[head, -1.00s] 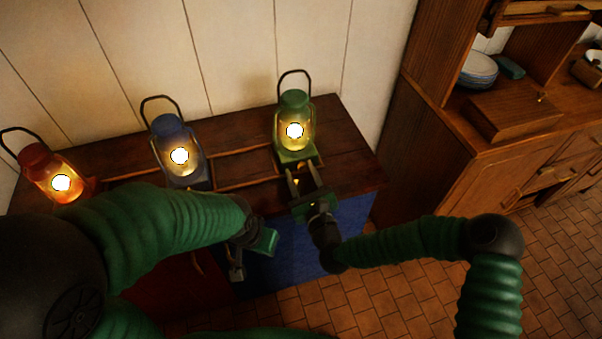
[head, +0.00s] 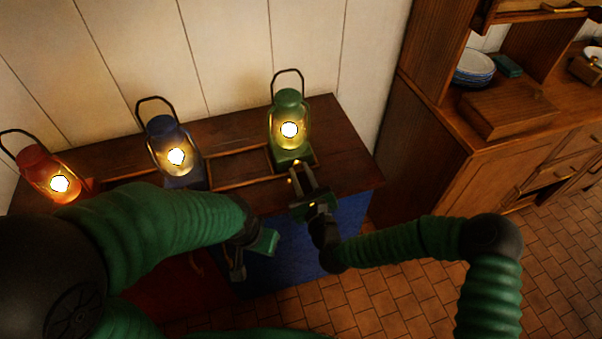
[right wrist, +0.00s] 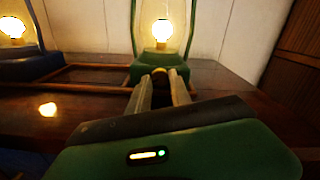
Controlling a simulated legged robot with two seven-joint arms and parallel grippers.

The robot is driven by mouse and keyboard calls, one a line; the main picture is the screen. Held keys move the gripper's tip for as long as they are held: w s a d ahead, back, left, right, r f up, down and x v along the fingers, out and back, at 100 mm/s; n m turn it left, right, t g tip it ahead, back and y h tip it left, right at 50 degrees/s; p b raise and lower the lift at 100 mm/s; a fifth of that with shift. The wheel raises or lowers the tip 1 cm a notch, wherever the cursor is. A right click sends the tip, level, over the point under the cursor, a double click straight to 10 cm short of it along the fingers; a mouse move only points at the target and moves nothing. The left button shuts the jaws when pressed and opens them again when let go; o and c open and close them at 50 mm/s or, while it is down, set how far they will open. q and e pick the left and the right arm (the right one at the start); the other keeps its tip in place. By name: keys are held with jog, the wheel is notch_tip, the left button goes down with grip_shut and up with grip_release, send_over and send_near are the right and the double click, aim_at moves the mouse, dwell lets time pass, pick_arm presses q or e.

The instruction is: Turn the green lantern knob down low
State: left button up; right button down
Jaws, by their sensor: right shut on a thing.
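The green lantern (head: 290,105) stands lit on the wooden top at the right. In the right wrist view its green base (right wrist: 190,72) and bright flame (right wrist: 162,30) show behind my fingers. Its small brass knob (right wrist: 160,73) sits between the fingertips at the front of the base. My right gripper (head: 302,170) is shut on this knob; the gripper (right wrist: 160,80) fills the lower middle of the wrist view. My left gripper (head: 250,262) hangs in front of the cabinet, away from the lanterns; its jaw opening is unclear.
A lit blue lantern (head: 172,138) stands in the middle and a lit red lantern (head: 47,172) at the left. Low wooden rails (head: 240,150) frame the lantern places. A wooden dresser (head: 500,150) with stacked plates (head: 474,68) stands at the right. The tiled floor (head: 400,300) is clear.

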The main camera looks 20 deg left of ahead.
jog(key=n, duration=1.1)
jog(key=shift+s+a+f+n+b, duration=0.1)
jog(key=shift+n+b, duration=0.2)
jog(key=shift+b, duration=0.05)
jog(key=n, duration=0.3)
jog(key=shift+n, duration=0.3)
jog(key=n, duration=0.2)
jog(key=n+b, duration=0.1)
jog(key=n, duration=0.3)
jog(key=shift+f+b, duration=0.25)
jog(key=shift+b, duration=0.05)
jog(key=n+b, duration=0.1)
jog(key=n, duration=0.2)
jog(key=shift+s+f+n, duration=0.1)
jog(key=shift+n, duration=0.3)
jog(key=shift+n+b, duration=0.4)
jog(key=shift+n, duration=1.2)
